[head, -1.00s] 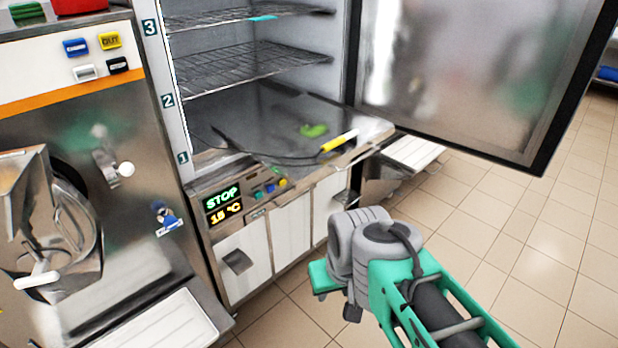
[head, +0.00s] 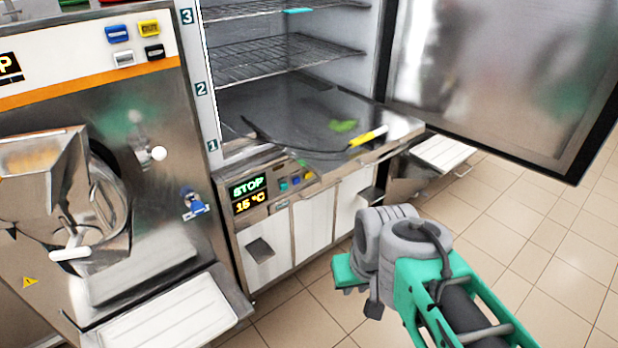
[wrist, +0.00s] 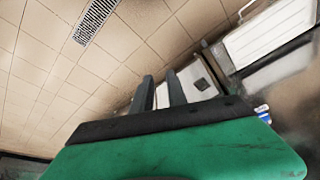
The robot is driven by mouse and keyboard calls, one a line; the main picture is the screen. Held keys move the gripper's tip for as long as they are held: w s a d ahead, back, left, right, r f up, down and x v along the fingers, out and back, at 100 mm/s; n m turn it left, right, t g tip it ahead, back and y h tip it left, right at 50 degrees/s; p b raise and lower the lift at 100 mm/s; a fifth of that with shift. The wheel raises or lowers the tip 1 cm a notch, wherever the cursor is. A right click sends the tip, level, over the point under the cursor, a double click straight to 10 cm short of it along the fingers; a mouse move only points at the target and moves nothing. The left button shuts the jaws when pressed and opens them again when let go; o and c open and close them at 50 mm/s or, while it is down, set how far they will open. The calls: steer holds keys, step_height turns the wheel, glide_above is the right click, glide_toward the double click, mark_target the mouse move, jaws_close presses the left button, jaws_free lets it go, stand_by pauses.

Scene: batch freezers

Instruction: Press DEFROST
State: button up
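A lit display (head: 249,194) reading STOP and 15 °C sits on the front panel below the open cabinet. Beside it are small teal (head: 283,184), blue (head: 295,180) and yellow (head: 308,176) buttons; their labels are too small to read. The left machine carries blue (head: 118,34), yellow (head: 149,28), white (head: 124,58) and black (head: 155,52) buttons; I cannot read DEFROST on any. My gripper is at the lower right in the head view, right of and apart from the panel, its fingers hidden there. In the wrist view its two fingers (wrist: 160,74) stand apart with nothing between them.
The cabinet door (head: 490,70) hangs open at the upper right. A yellow-handled tool (head: 368,136) lies on the cabinet's bottom surface. A white tray (head: 165,315) juts out at the lower left. Tiled floor (head: 540,240) is free on the right.

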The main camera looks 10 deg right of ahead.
jaws_close()
stand_by(1.3)
